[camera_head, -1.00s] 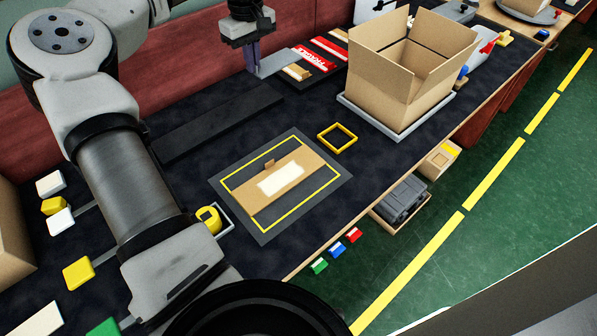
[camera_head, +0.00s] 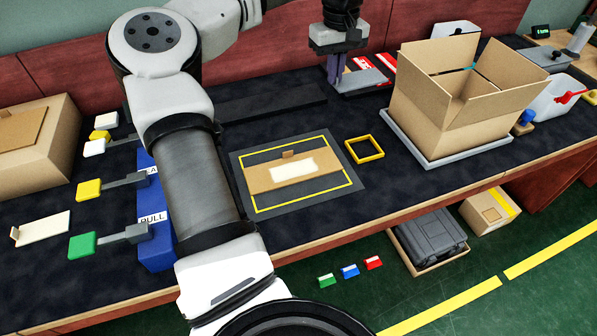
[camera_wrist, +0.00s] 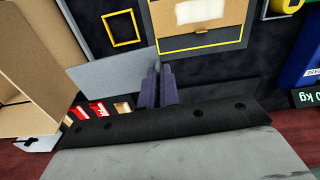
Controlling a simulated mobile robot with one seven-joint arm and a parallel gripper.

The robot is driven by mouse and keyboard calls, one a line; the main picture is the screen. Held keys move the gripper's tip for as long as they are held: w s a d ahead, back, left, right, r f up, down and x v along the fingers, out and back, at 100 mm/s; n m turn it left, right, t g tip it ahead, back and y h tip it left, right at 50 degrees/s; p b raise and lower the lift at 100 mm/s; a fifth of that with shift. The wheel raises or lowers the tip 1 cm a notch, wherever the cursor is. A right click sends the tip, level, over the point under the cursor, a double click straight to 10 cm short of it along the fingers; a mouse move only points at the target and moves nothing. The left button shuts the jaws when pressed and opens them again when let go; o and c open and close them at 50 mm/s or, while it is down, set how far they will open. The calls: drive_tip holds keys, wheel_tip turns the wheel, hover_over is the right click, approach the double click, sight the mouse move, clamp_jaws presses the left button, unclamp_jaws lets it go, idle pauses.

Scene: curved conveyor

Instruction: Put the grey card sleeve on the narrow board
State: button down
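The grey card sleeve (camera_head: 364,80) is a flat, thin grey piece beside my fingers, in front of the red packets. In the wrist view, the sleeve (camera_wrist: 112,70) reaches left from the fingers. My gripper (camera_head: 336,82) looks shut on the sleeve's near end; its purple fingers (camera_wrist: 158,88) are close together, with little gap. The long dark strip behind the yellow-framed mat, which looks like the narrow board (camera_head: 265,104), lies to the left of my gripper. My arm hides its left end.
The mat (camera_head: 243,160) bears a brown card piece (camera_head: 262,180). A yellow square frame (camera_head: 378,155) lies to its right. An open cardboard box (camera_head: 440,125) stands on a grey tray (camera_head: 425,160) further right. Red packets (camera_head: 388,60) lie behind the sleeve. A blue box (camera_head: 155,225) stands left.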

drive_tip(key=b, duration=1.1)
hover_over(271, 177)
drive_tip(key=f, duration=0.1)
drive_tip(key=shift+m, duration=0.3)
wheel_tip(271, 177, down, 20)
drive_tip(key=shift+r+b, duration=0.15)
drive_tip(key=shift+b, duration=1)
drive_tip(key=shift+f, duration=0.25)
drive_tip(key=c, duration=1.6)
unclamp_jaws()
drive_tip(key=shift+r, duration=0.1)
drive_tip(key=shift+c, duration=0.2)
wheel_tip(271, 177, up, 12)
drive_tip(key=shift+r+p, duration=0.2)
drive_tip(key=shift+p, duration=0.25)
